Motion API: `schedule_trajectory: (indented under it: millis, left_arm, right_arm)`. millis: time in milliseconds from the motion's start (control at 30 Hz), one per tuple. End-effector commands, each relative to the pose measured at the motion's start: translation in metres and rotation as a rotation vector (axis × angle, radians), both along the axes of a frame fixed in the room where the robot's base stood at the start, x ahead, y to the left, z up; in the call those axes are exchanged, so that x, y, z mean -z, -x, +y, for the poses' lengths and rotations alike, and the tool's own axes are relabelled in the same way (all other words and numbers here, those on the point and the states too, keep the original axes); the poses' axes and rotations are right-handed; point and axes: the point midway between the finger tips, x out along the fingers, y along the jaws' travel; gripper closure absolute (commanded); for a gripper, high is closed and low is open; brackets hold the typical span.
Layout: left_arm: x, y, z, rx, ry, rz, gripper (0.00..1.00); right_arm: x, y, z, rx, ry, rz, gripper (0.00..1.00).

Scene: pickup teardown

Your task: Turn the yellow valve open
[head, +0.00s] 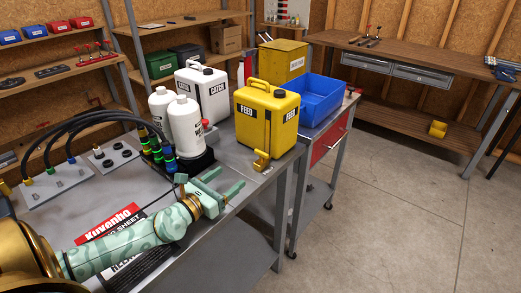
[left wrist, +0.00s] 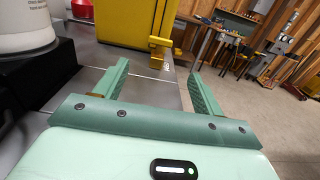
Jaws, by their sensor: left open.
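The yellow valve (head: 261,161) sticks out at the foot of the yellow FEED canister (head: 267,118), near the bench's right edge. In the left wrist view the valve (left wrist: 159,50) shows beyond my fingertips, roughly midway between them, at the foot of the yellow canister (left wrist: 132,20). My left gripper (head: 228,180) is open and empty over the bench, in front of the valve and apart from it. Its two green fingers (left wrist: 158,72) point toward the valve. My right gripper is in neither view.
White bottles (head: 185,125) in a black holder (head: 196,160) stand left of the FEED canister, with a white CATCH canister (head: 204,95) behind. A blue bin (head: 318,100) sits on a red-drawered cart to the right. Black hoses (head: 85,120) arch at left. Floor at right is mostly clear.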

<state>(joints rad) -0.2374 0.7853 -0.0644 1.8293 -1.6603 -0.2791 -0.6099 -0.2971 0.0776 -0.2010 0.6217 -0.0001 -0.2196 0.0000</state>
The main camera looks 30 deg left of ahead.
Motion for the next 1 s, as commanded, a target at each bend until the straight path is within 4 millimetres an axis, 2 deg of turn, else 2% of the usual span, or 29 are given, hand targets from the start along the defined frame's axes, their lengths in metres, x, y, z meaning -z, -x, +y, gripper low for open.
schedule_trajectory:
  millis: [167, 267, 400, 600, 800, 1000]
  left_arm:
    - [-0.002, -0.032, -0.002, -0.001, 0.002, -0.005, 0.31]
    - [-0.003, -0.057, -0.005, -0.001, 0.002, -0.006, 0.31]
    - [0.000, -0.094, -0.007, -0.001, 0.001, -0.003, 0.31]
    - [0.002, -0.134, -0.011, 0.001, 0.002, -0.001, 0.31]
    - [0.001, -0.154, -0.013, 0.001, 0.001, 0.000, 0.31]
    - [0.000, -0.157, -0.013, 0.002, 0.000, 0.000, 0.31]
  right_arm:
    - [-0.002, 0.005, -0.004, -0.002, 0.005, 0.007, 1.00]
    - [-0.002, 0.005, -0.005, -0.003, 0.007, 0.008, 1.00]
    - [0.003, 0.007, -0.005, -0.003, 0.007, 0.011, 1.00]
    - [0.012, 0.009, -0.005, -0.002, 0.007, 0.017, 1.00]
    - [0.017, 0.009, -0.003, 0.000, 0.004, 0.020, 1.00]
    - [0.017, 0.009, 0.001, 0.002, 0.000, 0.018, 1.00]
